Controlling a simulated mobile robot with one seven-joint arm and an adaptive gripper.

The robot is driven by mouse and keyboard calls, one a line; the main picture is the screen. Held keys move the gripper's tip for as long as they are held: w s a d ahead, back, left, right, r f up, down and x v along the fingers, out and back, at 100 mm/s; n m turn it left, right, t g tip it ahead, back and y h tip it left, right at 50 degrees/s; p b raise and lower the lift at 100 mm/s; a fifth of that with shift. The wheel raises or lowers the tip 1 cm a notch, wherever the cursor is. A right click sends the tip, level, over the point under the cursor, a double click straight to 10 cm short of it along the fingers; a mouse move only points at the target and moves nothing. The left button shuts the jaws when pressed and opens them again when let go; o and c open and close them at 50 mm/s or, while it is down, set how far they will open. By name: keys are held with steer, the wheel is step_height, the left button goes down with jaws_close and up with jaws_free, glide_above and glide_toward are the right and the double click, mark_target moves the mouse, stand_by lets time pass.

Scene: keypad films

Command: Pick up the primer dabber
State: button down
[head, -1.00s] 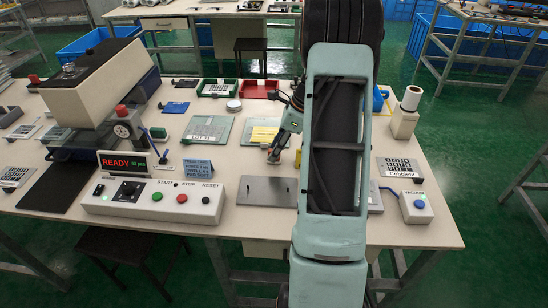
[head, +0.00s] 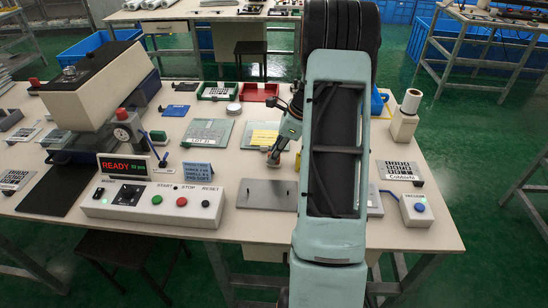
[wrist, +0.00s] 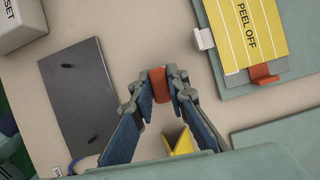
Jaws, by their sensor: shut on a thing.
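My gripper (wrist: 160,82) has its two blue-padded fingers closed on a small orange-red block-like end in the wrist view, which I take to be the primer dabber (wrist: 157,88). The rest of it is hidden or too small to tell. In the head view my gripper (head: 272,158) is low over the table, just behind the grey plate, and my arm covers much of that area. The dabber cannot be made out clearly there.
A grey plate with two dark pegs (wrist: 85,100) lies left of my gripper. A yellow "PEEL OFF" sheet (wrist: 247,35) on a green board lies to the right. A yellow piece (wrist: 180,145) shows near my fingers. A control box (head: 150,203) stands front left.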

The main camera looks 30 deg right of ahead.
mark_target(270, 153)
steer(key=shift+r, duration=0.5)
step_height(270, 153, up, 2)
steer(key=shift+r, duration=0.25)
steer(key=s+a+r, duration=0.8)
steer(key=s+r, duration=0.1)
steer(key=s, duration=0.2)
steer(key=shift+a+r, duration=0.2)
steer(key=shift+r, duration=0.05)
steer(key=shift+s, duration=0.1)
steer(key=c, duration=2.5)
jaws_free()
jaws_close()
